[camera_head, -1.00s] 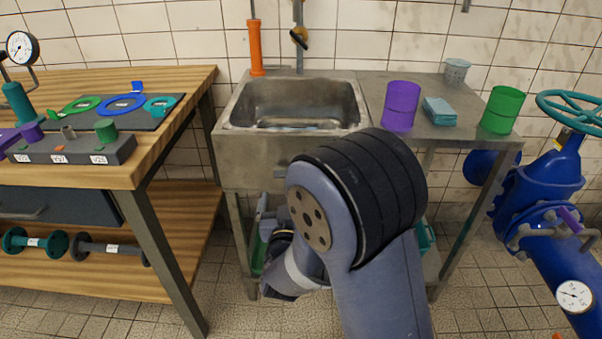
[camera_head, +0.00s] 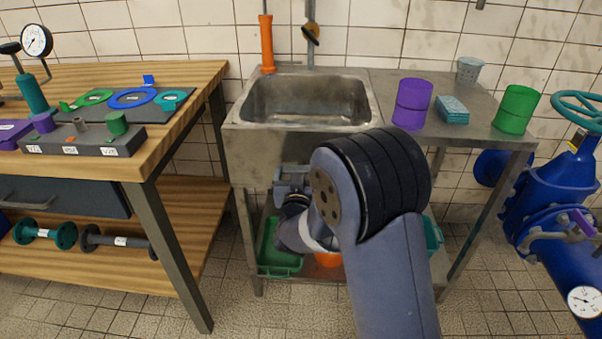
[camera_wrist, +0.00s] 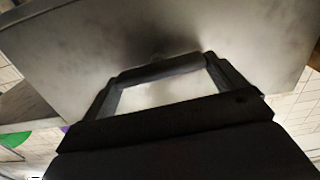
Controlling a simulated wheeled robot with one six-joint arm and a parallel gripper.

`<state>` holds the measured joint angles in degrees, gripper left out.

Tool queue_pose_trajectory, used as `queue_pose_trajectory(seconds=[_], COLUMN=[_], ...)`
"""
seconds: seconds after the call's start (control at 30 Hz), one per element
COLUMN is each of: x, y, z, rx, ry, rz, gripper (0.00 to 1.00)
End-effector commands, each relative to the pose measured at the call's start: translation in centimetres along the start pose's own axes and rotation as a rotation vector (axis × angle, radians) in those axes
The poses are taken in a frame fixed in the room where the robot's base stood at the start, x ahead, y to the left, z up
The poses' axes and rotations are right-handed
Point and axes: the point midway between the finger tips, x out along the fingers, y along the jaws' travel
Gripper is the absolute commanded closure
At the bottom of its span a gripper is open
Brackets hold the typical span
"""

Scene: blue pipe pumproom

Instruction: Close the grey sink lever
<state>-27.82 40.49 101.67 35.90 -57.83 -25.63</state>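The valve is on the vertical grey pipe above the back of the sink, and the handle slants down to the right. My gripper (camera_head: 291,178) is low in front of the sink, just below its front panel and well below the lever. In the wrist view my gripper (camera_wrist: 162,69) shows as a dark frame close to a grey metal surface. A dark bar spans between its sides, and I cannot tell whether its fingers meet. The lever does not show in the wrist view.
The steel sink (camera_head: 240,107) has a counter with a purple cup (camera_head: 412,104), a blue sponge stack (camera_head: 452,110) and a green cup (camera_head: 516,110). An orange tube (camera_head: 267,45) stands behind it. A wooden workbench (camera_head: 190,90) is left; blue pipework (camera_head: 550,190) is right.

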Motion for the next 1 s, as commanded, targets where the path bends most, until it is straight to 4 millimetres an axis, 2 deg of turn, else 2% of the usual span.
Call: queue_pose_trajectory(seconds=[0.03,0.27,0.8,0.83,0.93,1.0], x=[-0.01,-0.02,-0.03,-0.03,-0.03,-0.02], y=[0.00,0.00,0.02,0.02,0.02,0.02], z=[0.00,0.00,0.03,0.04,0.03,0.03], rx=[0.000,0.000,0.045,0.045,0.045,0.045], ry=[0.000,0.000,-0.001,-0.001,-0.001,-0.001], rz=[0.000,0.000,0.000,0.000,0.000,0.000], gripper=[0.13,0.32,0.32,0.07,0.00,0.00])
